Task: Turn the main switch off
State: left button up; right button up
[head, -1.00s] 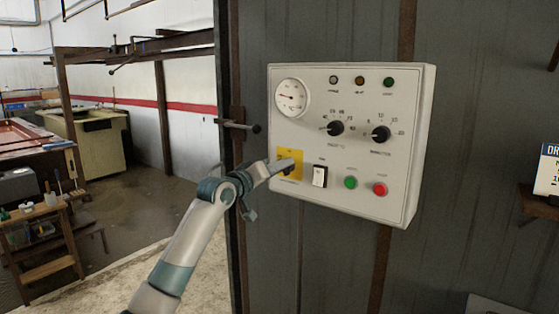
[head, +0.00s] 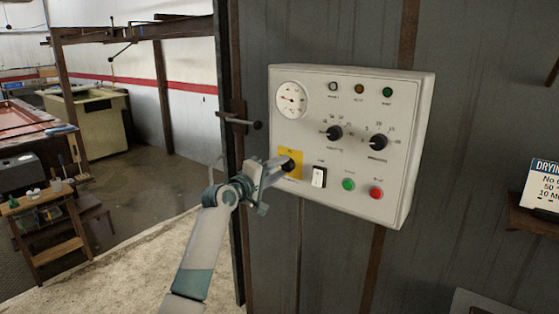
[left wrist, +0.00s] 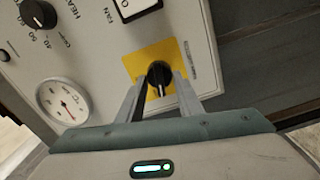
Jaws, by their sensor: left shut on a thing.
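The main switch is a black rotary knob (head: 288,163) on a yellow plate (head: 292,153), at the lower left of a pale control panel (head: 330,215). My left gripper (head: 279,166) is at the knob, with its fingers reaching the panel from the left. In the left wrist view, the fingers (left wrist: 159,82) stand on either side of the knob (left wrist: 158,72) and are shut on it. A pale mark on the knob points toward the gripper in that view. The fingers partly hide the plate. My right gripper is not in view.
Right of the switch are a white rocker switch (head: 319,177), a green button (head: 348,184) and a red button (head: 376,193). Two black dials (head: 334,133) and a gauge (head: 291,98) sit above. A latch handle (head: 240,121) juts out left of the panel.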

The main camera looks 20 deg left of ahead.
pick_arm(q)
jog(key=shift+n+p, duration=1.15)
jog(key=shift+n, duration=0.15)
jog(key=o, duration=1)
jog(key=shift+s+a+f, duration=0.1)
jog(key=shift+s, duration=0.05)
jog(key=b+v, duration=0.4)
jog(key=v, duration=1.3)
jog(key=shift+b, duration=0.3)
